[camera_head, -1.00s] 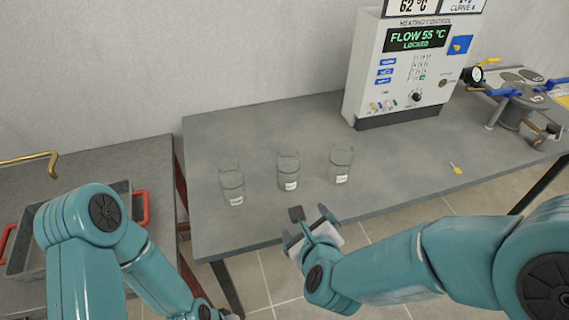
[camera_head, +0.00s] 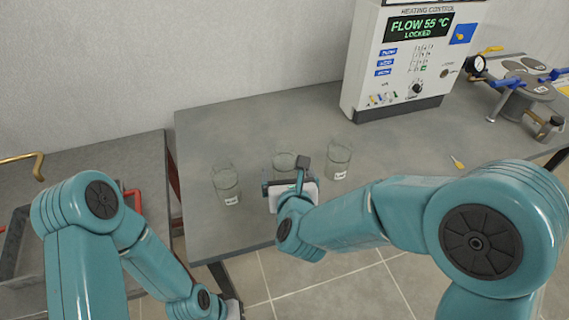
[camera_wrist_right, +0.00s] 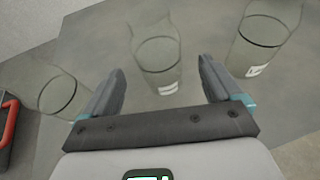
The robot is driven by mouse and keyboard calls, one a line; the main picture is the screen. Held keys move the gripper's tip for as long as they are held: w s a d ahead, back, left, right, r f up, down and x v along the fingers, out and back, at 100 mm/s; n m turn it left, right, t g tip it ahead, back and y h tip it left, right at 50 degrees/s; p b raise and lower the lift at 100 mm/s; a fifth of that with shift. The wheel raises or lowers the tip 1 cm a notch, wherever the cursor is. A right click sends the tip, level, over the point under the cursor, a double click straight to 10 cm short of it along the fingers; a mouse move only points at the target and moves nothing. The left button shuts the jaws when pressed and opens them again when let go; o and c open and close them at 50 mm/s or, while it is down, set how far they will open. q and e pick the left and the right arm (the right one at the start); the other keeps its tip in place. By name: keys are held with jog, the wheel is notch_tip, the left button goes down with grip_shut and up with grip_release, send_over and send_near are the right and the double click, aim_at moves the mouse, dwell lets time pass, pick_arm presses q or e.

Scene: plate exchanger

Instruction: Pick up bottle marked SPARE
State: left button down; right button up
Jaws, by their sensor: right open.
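Three clear glass bottles with small white labels stand in a row on the grey bench: a left bottle (camera_head: 226,182), a middle bottle (camera_head: 284,162) and a right bottle (camera_head: 339,160). The label writing is too small to read. My right gripper (camera_head: 284,178) is open and empty, in front of the middle bottle and partly hiding it. In the right wrist view the middle bottle (camera_wrist_right: 158,58) stands ahead, between the lines of the two open fingers (camera_wrist_right: 162,76). My left gripper (camera_head: 232,308) barely shows at the bottom edge; its jaws are not visible.
A heating control box (camera_head: 403,62) stands at the back of the bench (camera_head: 225,130). A small yellow-handled tool (camera_head: 457,162) lies to the right. Valves and a gauge (camera_head: 476,66) sit at far right. A tray with red handles (camera_head: 133,203) is at the left.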

aim_at(286, 171)
jog(key=p+x, duration=0.1)
jog(key=x, duration=0.4)
jog(key=shift+w+a+f, duration=0.1)
jog(key=shift+w+f, duration=0.1)
jog(key=c, duration=1)
jog(key=shift+r, duration=0.1)
jog(key=shift+c, duration=0.2)
